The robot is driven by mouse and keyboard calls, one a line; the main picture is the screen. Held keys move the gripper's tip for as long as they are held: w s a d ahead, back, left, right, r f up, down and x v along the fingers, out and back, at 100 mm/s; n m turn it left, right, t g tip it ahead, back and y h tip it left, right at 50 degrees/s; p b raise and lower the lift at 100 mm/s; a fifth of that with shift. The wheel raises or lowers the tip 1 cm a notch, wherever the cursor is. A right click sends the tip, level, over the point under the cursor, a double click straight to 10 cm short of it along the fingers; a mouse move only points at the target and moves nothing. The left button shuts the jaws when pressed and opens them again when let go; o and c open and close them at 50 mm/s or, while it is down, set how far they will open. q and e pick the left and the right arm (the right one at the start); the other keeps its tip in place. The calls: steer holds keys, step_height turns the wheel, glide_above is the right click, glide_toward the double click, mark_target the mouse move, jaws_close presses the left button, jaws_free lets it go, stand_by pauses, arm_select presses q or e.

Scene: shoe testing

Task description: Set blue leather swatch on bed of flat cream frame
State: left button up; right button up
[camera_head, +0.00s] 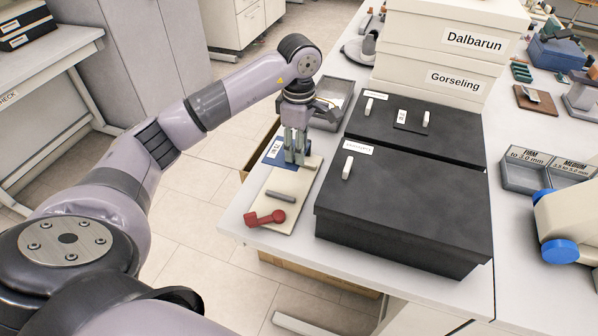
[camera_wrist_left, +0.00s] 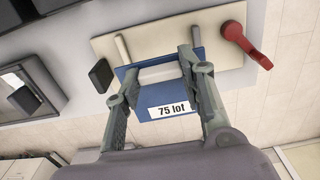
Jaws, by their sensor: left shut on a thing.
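The blue leather swatch (camera_wrist_left: 153,94) carries a white label reading "75 lot". In the head view the blue swatch (camera_head: 272,152) shows at the far end of the flat cream frame (camera_head: 290,186). My left gripper (camera_head: 296,160) points down over that end of the frame. In the wrist view the left gripper (camera_wrist_left: 190,55) is shut on the swatch, which overlaps the near edge of the cream frame (camera_wrist_left: 150,32). I cannot tell whether the swatch touches the bed. The frame has a red lever clamp (camera_head: 265,217) and a grey bar (camera_head: 281,197). My right gripper is out of view.
Large black boxes (camera_head: 400,203) stand just right of the frame, with white boxes (camera_head: 450,60) stacked behind. A grey tray (camera_head: 334,95) lies beyond the gripper. The table's left edge runs close beside the frame. A divided grey bin (camera_head: 524,181) sits at right.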

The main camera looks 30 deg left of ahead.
arm_select(q)
steer(key=p, duration=0.1)
glide_above(299, 184)
step_height(299, 184, down, 6)
steer(key=shift+r, duration=0.1)
steer(key=shift+f, duration=0.35)
step_height(299, 184, down, 3)
steer(key=shift+w+f+p, duration=0.1)
steer(key=shift+f+p, duration=0.1)
steer(key=shift+p, duration=0.45)
steer(key=shift+f, duration=0.25)
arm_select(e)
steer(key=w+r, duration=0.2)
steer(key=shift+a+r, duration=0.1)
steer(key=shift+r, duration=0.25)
arm_select(q)
steer(key=o, duration=0.4)
steer(key=shift+f, duration=0.1)
steer(key=o, duration=0.5)
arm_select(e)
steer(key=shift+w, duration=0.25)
